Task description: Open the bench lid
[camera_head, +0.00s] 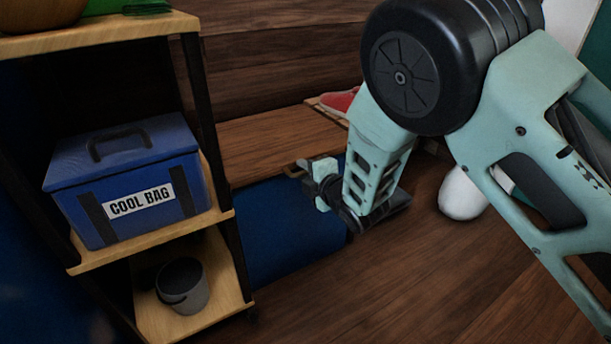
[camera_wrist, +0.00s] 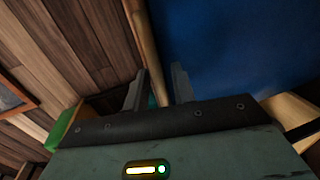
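The bench has a brown wooden lid (camera_head: 265,142) over a blue front panel (camera_head: 290,228). The lid lies flat and looks closed; its right part is partly hidden by my arm. My gripper (camera_head: 303,170) is at the lid's front edge. In the wrist view my gripper's two fingers (camera_wrist: 158,88) stand apart with a gap between them. A narrow wooden edge (camera_wrist: 143,35) runs toward that gap, with the blue panel (camera_wrist: 225,45) on its right. I cannot tell whether the fingers touch the edge.
A shelf unit (camera_head: 222,218) stands left of the bench, holding a blue cool bag (camera_head: 125,180) and a grey bucket (camera_head: 183,286). A red object (camera_head: 338,102) lies behind my arm at the bench's far end. A white rounded object (camera_head: 461,195) is on the right. The front floor (camera_head: 400,290) is clear.

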